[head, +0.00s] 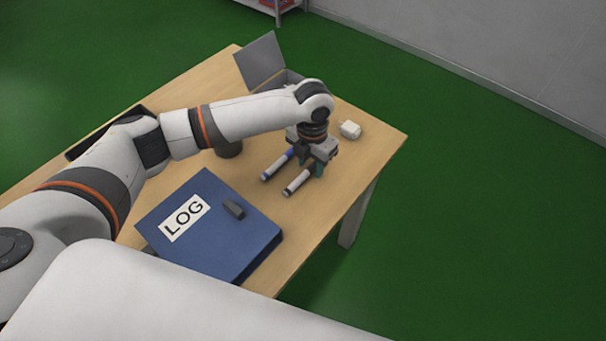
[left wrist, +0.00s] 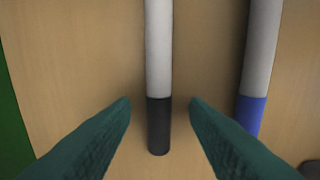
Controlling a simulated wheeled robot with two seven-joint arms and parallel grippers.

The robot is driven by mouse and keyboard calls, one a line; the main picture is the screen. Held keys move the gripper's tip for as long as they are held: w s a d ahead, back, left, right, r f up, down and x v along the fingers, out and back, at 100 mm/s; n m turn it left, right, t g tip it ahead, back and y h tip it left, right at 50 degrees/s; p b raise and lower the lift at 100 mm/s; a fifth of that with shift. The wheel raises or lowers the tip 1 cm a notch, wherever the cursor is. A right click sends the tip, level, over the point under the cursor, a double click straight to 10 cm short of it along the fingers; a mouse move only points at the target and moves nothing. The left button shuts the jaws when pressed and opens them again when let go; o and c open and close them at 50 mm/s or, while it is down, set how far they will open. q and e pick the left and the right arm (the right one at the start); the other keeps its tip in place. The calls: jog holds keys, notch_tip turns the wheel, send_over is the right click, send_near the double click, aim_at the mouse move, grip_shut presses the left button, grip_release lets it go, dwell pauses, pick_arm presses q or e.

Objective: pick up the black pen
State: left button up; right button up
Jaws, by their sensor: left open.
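The black pen, a white marker with a black end, lies on the wooden table; in the head view the black pen (head: 298,183) is partly covered by my gripper. In the left wrist view the black pen (left wrist: 158,75) runs down the middle, its black end between my fingers. My left gripper (head: 318,167) is open and points down over the pen. In the left wrist view the fingertips of the left gripper (left wrist: 159,103) stand on either side of the black end, with gaps on both sides. My right gripper is not in view.
A blue-ended pen (head: 276,165) lies close beside it, also in the left wrist view (left wrist: 258,65). A blue LOG binder (head: 215,235) with a small dark object (head: 234,210) lies nearby. A white object (head: 350,130), an open grey box (head: 262,62) and a dark cup (head: 229,148) stand on the table (head: 366,143).

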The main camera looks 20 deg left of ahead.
pick_arm(q)
grip_shut()
jog(key=shift+r, duration=0.1)
